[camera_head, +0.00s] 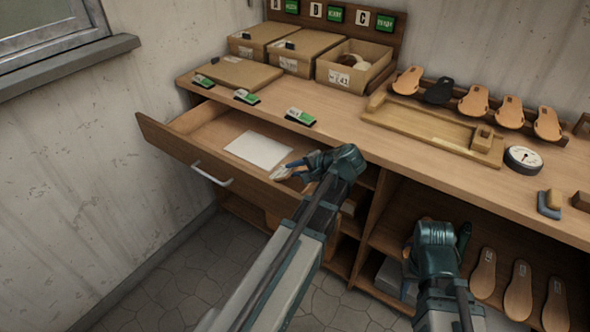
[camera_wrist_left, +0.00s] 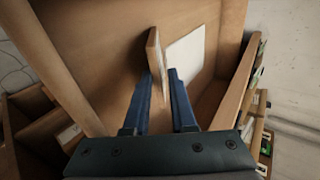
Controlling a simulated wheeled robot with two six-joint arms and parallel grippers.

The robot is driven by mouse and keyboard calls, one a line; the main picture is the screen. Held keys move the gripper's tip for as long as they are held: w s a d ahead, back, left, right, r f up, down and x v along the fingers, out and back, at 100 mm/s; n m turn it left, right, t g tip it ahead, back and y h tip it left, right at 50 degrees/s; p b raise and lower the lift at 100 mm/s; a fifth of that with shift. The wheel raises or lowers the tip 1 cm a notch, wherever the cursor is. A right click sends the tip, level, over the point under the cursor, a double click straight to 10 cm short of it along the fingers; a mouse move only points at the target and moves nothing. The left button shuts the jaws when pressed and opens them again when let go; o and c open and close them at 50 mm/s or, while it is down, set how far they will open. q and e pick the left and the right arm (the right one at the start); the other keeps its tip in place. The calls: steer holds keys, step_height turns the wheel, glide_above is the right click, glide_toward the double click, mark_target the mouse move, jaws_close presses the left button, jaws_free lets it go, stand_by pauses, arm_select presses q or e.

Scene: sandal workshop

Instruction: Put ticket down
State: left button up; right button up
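My left gripper (camera_head: 293,168) is over the right part of the open drawer (camera_head: 165,140), to the right of the white sheet lying inside. In the left wrist view its two blue fingers (camera_wrist_left: 161,74) have a thin tan card, apparently the ticket (camera_wrist_left: 153,52), between them, standing nearly edge-on. In the head view the ticket (camera_head: 281,174) shows as a small pale piece at the fingertips. Its printed face is too small to read. My right gripper hangs low before the shelves under the bench; its fingers are not clear.
A white sheet (camera_head: 258,150) lies on the drawer floor. On the bench, several green-and-white tags (camera_head: 300,117) lie before cardboard boxes (camera_head: 355,68). A wooden tray (camera_head: 425,128), a round gauge (camera_head: 522,159) and several soles (camera_head: 474,101) are further right. The drawer's left part is free.

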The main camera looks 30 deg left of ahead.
arm_select(q)
steer(key=shift+d+r, duration=0.1)
steer(key=shift+r, duration=0.2)
steer(key=p+v, duration=0.7)
steer(key=v, duration=0.3)
steer(key=s+d+f+m+g+h, duration=0.1)
steer(key=s+d+f+h, duration=0.3)
steer(key=s+d, duration=0.3)
steer(key=s+d+f+g+h, duration=0.1)
steer(key=s+d+f+h, duration=0.2)
steer(key=d, duration=1.2)
steer(key=s+h, duration=0.2)
steer(key=s, duration=0.3)
steer(key=shift+d+f+m, duration=0.25)
steer(key=shift+f+m, duration=0.1)
steer(key=shift+m, duration=0.05)
step_height(320, 180, up, 5)
steer(key=p, duration=0.5)
steer(key=shift+r+p, duration=0.1)
steer(key=shift+p, duration=0.2)
